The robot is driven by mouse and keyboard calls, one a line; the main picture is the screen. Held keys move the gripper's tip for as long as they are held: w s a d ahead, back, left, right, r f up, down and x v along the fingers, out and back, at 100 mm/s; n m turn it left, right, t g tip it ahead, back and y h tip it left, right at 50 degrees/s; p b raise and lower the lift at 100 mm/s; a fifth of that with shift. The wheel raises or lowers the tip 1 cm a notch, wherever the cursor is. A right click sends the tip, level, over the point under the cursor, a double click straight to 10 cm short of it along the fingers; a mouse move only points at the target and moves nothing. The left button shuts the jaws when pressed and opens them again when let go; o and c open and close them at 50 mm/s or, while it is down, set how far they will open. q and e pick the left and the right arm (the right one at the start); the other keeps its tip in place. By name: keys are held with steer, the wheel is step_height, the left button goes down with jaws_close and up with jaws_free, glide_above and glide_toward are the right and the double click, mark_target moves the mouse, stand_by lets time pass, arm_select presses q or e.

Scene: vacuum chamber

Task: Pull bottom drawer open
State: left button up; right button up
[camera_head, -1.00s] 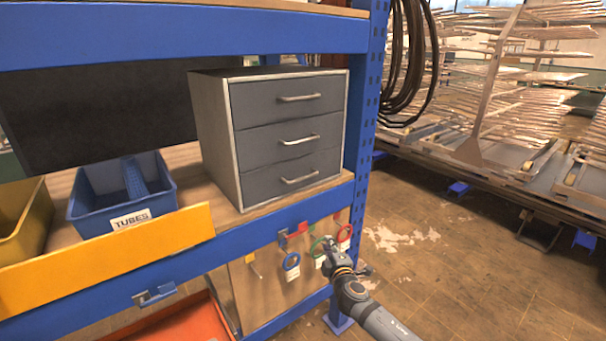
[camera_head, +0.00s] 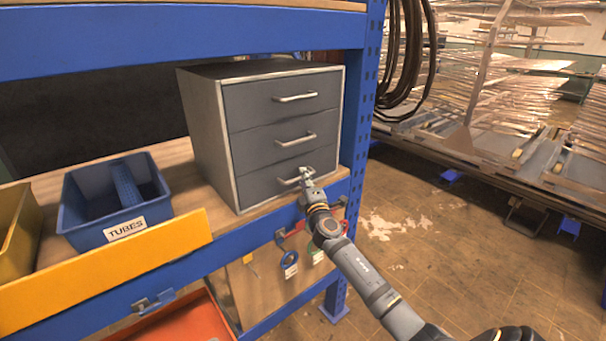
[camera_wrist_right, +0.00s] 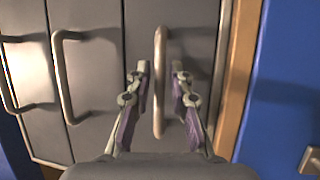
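The grey drawer cabinet (camera_head: 200,120) stands on the shelf with three drawers, all closed. The bottom drawer (camera_head: 255,186) has a metal bar handle (camera_head: 288,181), partly covered by my gripper in the head view. My right gripper (camera_head: 304,172) is at this handle. In the right wrist view, the right gripper (camera_wrist_right: 160,85) is open, with one finger on each side of the bottom handle (camera_wrist_right: 160,110). Gaps show between the fingers and the bar. The middle drawer handle (camera_wrist_right: 62,80) is left of the gripper there. My left gripper is not in view.
The blue shelf beam (camera_head: 240,244) runs just below the cabinet, with coloured rings hanging under it. A blue TUBES bin (camera_head: 75,215) stands to the left. A blue upright post (camera_head: 362,120) is close on the right. Floor is open beyond it.

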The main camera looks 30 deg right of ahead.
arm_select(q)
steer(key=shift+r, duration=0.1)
arm_select(e)
steer(key=shift+w+d, duration=0.15)
steer(key=shift+w, duration=0.25)
steer(key=c, duration=0.4)
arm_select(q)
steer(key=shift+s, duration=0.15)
arm_select(e)
jaws_close()
